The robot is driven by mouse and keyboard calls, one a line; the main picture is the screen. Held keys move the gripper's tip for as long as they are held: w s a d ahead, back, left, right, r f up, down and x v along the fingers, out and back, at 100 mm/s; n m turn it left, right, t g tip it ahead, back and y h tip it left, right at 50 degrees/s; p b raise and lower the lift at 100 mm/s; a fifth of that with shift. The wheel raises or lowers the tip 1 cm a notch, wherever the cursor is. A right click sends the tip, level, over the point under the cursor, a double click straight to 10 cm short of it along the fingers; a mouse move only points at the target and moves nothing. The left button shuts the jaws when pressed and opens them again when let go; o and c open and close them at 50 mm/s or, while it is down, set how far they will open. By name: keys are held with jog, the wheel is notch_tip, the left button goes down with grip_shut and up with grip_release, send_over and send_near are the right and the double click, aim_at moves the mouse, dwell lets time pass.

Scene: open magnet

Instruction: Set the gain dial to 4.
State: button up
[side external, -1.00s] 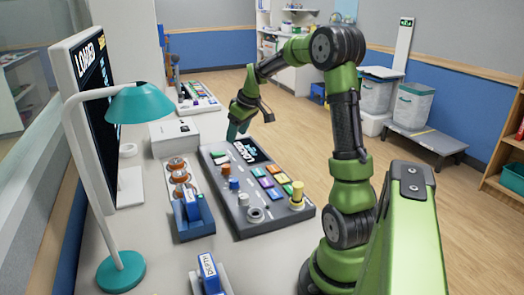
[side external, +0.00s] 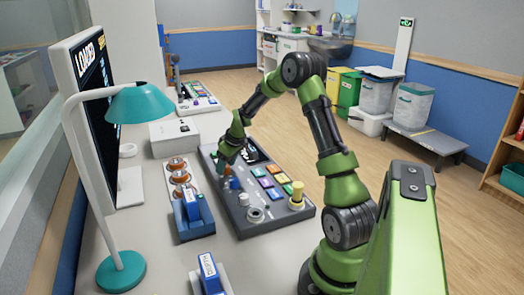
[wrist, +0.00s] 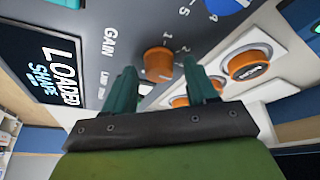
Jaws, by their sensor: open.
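The gain dial (wrist: 159,62) is a round orange knob on the grey console, beside the printed word GAIN and a ring of small numbers. I cannot tell which number it points to. In the side external view, the orange dial (side external: 227,170) is partly hidden by my gripper (side external: 226,157). In the wrist view, my gripper (wrist: 160,80) is open, with its teal fingers apart. The dial shows between and beyond the fingertips. I cannot tell whether they touch it.
A blue knob (side external: 234,184) sits close to the dial on the console (side external: 268,225). Coloured buttons and a yellow knob (side external: 297,190) are to the right. A unit with orange round parts (side external: 180,177) stands left. The monitor (side external: 95,110) reads LOADED.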

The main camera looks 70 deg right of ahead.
jog(key=shift+c, duration=0.3)
jog(key=c, duration=1)
jog(key=m, duration=0.2)
jog(key=m+h, duration=0.1)
jog(key=m, duration=0.1)
jog(key=shift+a+m+g+h, duration=0.2)
jog(key=shift+m+g+h, duration=0.1)
jog(key=shift+m+g, duration=0.1)
jog(key=m, duration=0.2)
jog(key=m+g+h, duration=0.1)
jog(key=m, duration=0.1)
jog(key=shift+w+m+g, duration=0.1)
jog(key=shift+m+g, duration=0.2)
jog(key=shift+m, duration=0.1)
jog(key=o, duration=1.1)
jog(key=shift+c, duration=0.2)
